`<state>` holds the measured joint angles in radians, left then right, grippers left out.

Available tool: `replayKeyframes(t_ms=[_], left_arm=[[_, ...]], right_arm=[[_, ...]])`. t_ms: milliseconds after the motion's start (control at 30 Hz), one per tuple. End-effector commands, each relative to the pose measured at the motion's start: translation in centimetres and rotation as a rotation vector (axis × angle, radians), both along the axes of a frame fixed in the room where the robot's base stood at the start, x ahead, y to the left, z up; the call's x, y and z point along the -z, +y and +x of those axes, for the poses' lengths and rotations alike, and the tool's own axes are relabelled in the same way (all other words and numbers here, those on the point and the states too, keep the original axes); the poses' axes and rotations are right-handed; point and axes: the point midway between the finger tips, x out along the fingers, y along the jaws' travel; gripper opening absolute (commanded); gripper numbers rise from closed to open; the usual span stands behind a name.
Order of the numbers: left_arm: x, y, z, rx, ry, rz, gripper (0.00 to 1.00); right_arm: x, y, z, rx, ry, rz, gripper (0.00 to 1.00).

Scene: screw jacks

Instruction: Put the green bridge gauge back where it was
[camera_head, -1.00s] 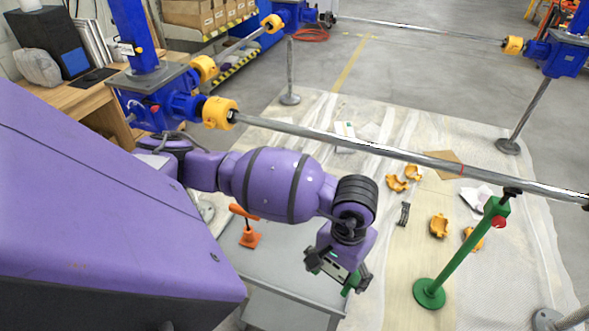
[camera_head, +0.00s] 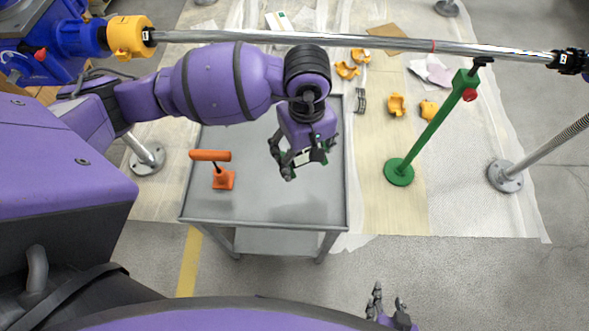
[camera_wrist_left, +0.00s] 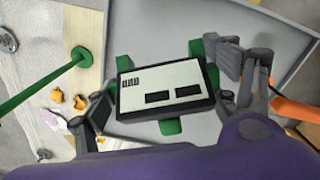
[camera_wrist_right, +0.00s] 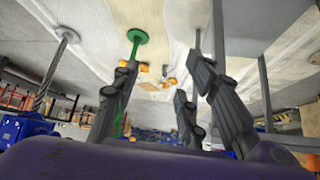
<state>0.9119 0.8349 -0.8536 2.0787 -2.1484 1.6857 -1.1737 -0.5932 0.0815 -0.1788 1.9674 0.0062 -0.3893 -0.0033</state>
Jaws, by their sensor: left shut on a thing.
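The green bridge gauge (camera_wrist_left: 163,92) shows in the left wrist view as a dark box with a pale face and green feet. My left gripper (camera_head: 304,162) is shut on it, with a finger at either side. In the head view they are over the grey cart top (camera_head: 255,195), and the gripper hides most of the gauge. I cannot tell whether the gauge touches the cart. My right gripper (camera_head: 388,304) is open and empty at the bottom of the head view, apart from the cart; its spread fingers also show in the right wrist view (camera_wrist_right: 155,100).
An orange tool (camera_head: 222,178) stands on the cart's left part. A long steel shaft (camera_head: 350,40) crosses behind the arm. A green stand (camera_head: 399,172) and several yellow pieces (camera_head: 396,105) are on the floor sheet to the right. The cart's front part is clear.

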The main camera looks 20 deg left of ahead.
Motion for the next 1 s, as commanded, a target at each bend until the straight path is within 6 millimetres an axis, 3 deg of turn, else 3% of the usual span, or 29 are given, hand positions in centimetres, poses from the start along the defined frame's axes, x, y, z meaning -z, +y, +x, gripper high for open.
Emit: replayKeyframes(t_ms=[33, 300, 567, 733, 1000], left_arm=[[1.0, -1.6, 0.6, -0.113, 0.01, -0.01, 0.35], [1.1, -7.9, 3.5, -0.733, 0.022, -0.029, 0.35], [0.5, -10.8, 4.6, -1.053, 0.03, -0.039, 0.35], [0.9, -9.5, 4.4, -1.101, 0.031, -0.038, 0.35], [3.7, -3.1, 3.1, -1.102, 0.03, -0.036, 0.35]], right_arm=[[1.1, -0.1, -0.5, 0.001, 0.012, -0.003, 0.4], [3.1, -1.0, -0.2, 0.002, 0.008, -0.022, 0.4], [3.9, -1.0, 0.1, -0.002, 0.001, -0.023, 0.4], [3.5, -0.9, 0.3, 0.0, -0.006, -0.023, 0.4], [2.2, -1.0, 0.8, 0.005, -0.021, -0.021, 0.4]])
